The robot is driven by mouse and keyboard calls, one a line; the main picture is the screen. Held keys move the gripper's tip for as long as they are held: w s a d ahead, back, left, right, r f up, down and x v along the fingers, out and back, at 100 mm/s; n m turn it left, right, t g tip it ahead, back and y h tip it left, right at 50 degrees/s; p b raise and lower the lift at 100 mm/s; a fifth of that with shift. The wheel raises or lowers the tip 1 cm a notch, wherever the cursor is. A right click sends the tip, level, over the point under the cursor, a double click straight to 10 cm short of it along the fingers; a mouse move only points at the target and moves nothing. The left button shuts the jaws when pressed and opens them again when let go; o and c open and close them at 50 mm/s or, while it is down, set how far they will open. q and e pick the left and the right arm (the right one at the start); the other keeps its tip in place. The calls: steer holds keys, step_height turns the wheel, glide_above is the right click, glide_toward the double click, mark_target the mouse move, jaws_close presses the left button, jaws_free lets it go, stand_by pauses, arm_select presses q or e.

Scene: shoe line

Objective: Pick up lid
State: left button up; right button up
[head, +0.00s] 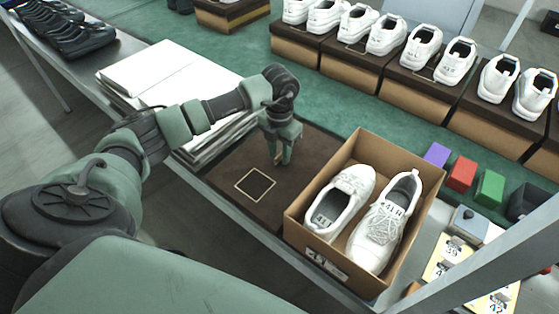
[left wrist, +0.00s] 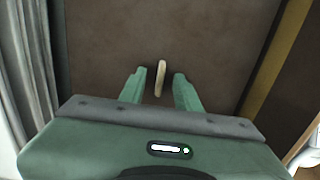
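The lid (head: 225,190) is a flat dark brown panel with a pale square outline, lying beside the open shoe box. In the left wrist view the lid (left wrist: 215,45) fills most of the picture. A small beige tab (left wrist: 161,78) stands out from it. My left gripper (head: 282,160) is low over the lid's far part. In the left wrist view its two fingers (left wrist: 159,74) are apart, one on each side of the tab, with gaps showing. The open box (head: 300,222) holds two white shoes (head: 378,232). My right gripper is not in view.
A stack of white paper (head: 160,72) lies left of the lid. Purple, red (head: 461,174) and green blocks stand right of the box. White shoes on boxes (head: 345,66) line the back. A grey metal bar (head: 480,255) crosses the lower right.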

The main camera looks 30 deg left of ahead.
mark_target(279, 155)
arm_select(q)
steer(key=shift+c, duration=0.3)
jaws_close()
step_height(279, 155, up, 20)
steer(key=b, duration=0.1)
stand_by(0.6)
